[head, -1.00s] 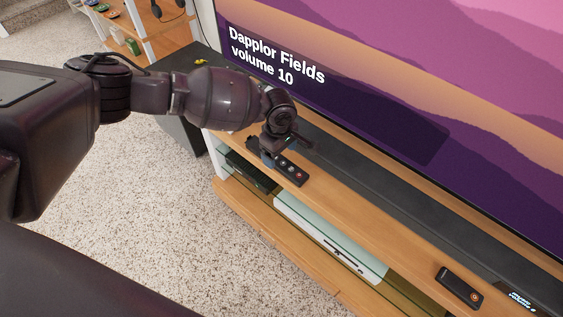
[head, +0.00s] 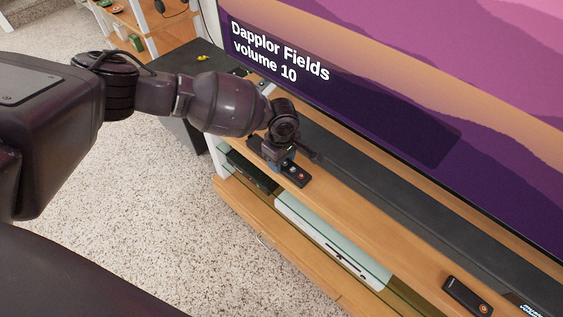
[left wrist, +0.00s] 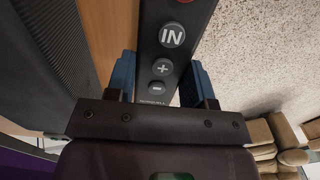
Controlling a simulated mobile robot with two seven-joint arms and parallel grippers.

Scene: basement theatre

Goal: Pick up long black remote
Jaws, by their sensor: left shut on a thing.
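The long black remote (head: 297,175) shows in the head view at the front edge of the wooden TV stand, partly hidden by my left gripper. In the left wrist view the remote (left wrist: 168,38) points away between two blue-lined fingers, with an "IN" button and plus and minus buttons facing up. My left gripper (left wrist: 160,78) is shut on the remote near its plus and minus end. In the head view the left gripper (head: 276,154) is low over the shelf. I cannot tell whether the remote is clear of the wood. My right gripper is not in view.
A large TV (head: 400,90) stands behind, with a long dark soundbar (head: 400,190) in front of it. A shorter black remote (head: 467,296) lies farther right on the stand. A lower shelf holds a pale console (head: 325,235). Speckled carpet (head: 180,215) is open in front.

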